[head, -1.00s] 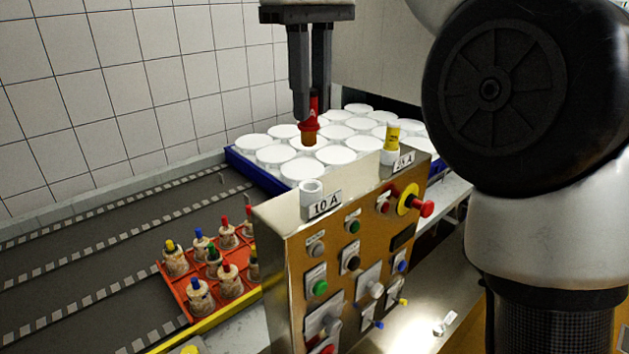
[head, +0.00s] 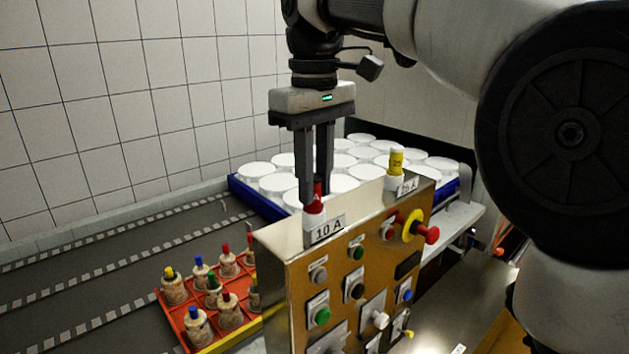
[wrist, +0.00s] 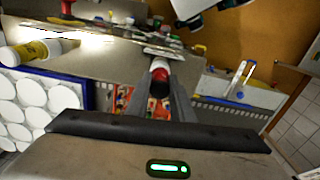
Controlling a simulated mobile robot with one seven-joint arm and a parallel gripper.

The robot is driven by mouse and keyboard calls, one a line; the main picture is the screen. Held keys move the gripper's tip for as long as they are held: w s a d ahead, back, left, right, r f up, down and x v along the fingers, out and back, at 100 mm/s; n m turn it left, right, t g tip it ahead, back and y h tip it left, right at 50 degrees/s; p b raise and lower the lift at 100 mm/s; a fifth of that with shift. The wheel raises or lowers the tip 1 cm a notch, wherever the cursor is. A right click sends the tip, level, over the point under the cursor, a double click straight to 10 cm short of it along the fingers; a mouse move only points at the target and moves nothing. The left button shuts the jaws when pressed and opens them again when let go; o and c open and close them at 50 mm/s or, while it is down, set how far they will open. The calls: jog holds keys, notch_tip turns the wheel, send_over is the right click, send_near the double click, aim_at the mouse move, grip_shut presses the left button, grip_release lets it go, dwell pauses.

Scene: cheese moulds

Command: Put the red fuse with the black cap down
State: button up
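The red fuse (head: 316,207) stands upright at the white socket above the "10 A" label, on top of the brass control box (head: 290,238). Its lower part is hidden by the socket (head: 313,228), and I cannot tell how deep it sits. My gripper (head: 315,198) points down with its fingers closed around the fuse's upper part, which hides most of the black cap. In the wrist view the red fuse (wrist: 159,80) shows between the fingers (wrist: 160,92), in front of the white socket (wrist: 160,65).
A yellow fuse (head: 396,162) stands in the other socket at the box's right. A blue crate (head: 262,205) of white-lidded moulds is behind. A red tray (head: 172,312) with several coloured fuses lies lower left by the conveyor. Buttons and a red knob (head: 432,234) stick out in front.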

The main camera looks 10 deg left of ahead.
jog(key=o, duration=0.4)
jog(key=shift+r, duration=0.1)
notch_tip(320, 180, up, 7)
jog(key=shift+r+p, duration=0.15)
jog(key=shift+p, duration=0.85)
jog(key=s+d+f+m+t, duration=0.2)
jog(key=s+d+f+m, duration=0.1)
jog(key=s+d+f, duration=0.2)
jog(key=s+d+f+m+t, duration=0.1)
jog(key=s+d+f+m, duration=0.3)
jog(key=d+f, duration=0.3)
jog(key=s+d+f+m+t, duration=0.2)
jog(key=s+d+f+m, duration=0.1)
jog(key=s+d+f, duration=0.3)
jog(key=shift+s+d+f+m+t, duration=0.15)
jog(key=shift+s+d, duration=0.1)
jog(key=shift+d, duration=0.45)
jog(key=shift+s+d+f+m+t, duration=0.15)
jog(key=shift+s+d, duration=0.1)
jog(key=shift+d, duration=0.4)
jog(key=shift+r, duration=0.15)
